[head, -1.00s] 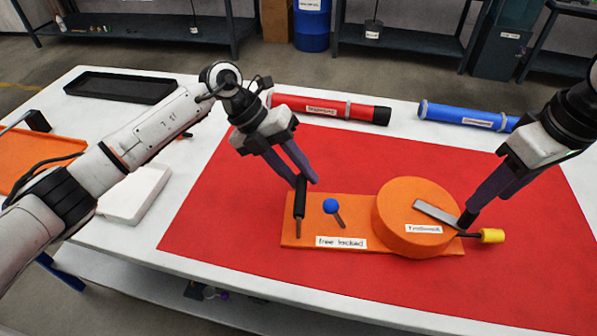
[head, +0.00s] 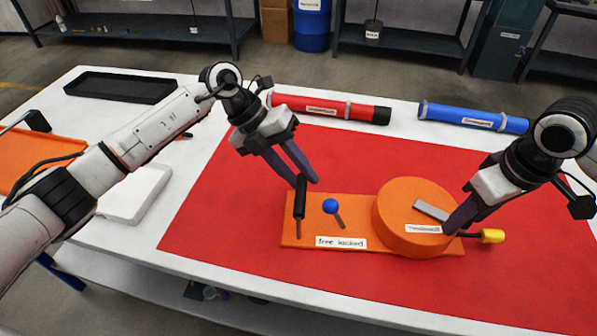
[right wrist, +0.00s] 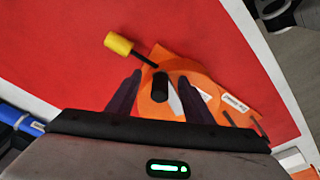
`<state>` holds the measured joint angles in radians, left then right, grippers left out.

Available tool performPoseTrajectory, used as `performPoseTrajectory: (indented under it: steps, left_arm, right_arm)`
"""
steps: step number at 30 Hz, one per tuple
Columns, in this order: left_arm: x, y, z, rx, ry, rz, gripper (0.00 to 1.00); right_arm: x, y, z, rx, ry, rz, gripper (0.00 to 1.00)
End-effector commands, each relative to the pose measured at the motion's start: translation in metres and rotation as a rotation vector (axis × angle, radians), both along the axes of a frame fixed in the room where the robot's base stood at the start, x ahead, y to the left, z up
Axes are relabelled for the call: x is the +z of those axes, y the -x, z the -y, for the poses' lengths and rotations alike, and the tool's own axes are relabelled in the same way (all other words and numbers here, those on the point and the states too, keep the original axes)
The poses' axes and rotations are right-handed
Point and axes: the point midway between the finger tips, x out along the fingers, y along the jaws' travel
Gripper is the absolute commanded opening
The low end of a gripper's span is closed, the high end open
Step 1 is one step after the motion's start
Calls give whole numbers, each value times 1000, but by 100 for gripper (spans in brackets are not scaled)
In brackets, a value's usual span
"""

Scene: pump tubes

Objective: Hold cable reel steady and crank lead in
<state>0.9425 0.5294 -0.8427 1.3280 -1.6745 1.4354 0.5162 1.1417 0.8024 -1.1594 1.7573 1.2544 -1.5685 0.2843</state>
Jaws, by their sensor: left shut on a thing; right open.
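The orange cable reel (head: 408,190) sits on the right of an orange base plate (head: 375,237). My left gripper (head: 306,181) is shut on the upright black handle (head: 299,203) at the plate's left end. A blue-knobbed lever (head: 331,206) stands beside it, above a label that seems to read "free locked". A grey crank arm (head: 430,210) lies across the drum's top. My right gripper (head: 451,227) is low over the drum. In the right wrist view its open fingers lie either side of the black crank knob (right wrist: 160,86). A yellow-ended lead (head: 491,236) sticks out right of the drum.
The reel stands on a red mat (head: 240,225) with free room around it. A red tube (head: 330,108) and a blue tube (head: 475,117) lie behind. A black tray (head: 122,86), a white block (head: 135,194) and an orange tray (head: 35,160) are at left.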

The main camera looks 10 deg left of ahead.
Motion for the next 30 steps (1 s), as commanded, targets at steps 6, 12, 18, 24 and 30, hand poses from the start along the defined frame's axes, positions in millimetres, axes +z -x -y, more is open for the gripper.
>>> performPoseTrajectory:
  steps: [6,12,18,24,30]
  left_arm:
    - [-10,3,-5,1,-18,-14,0]
    - [-10,3,-5,0,-19,-14,0]
    - [-10,3,-6,-1,-19,-13,0]
    - [-10,3,-6,-1,-19,-13,0]
    - [-10,3,-6,-1,-19,-13,0]
  right_arm:
    - [-1,0,0,-1,1,0,22]
    - [-1,-1,2,-4,2,1,10]
    - [-4,-1,3,-8,4,0,10]
    - [-6,-1,4,-10,7,-2,10]
    - [-8,4,2,-52,8,-4,10]
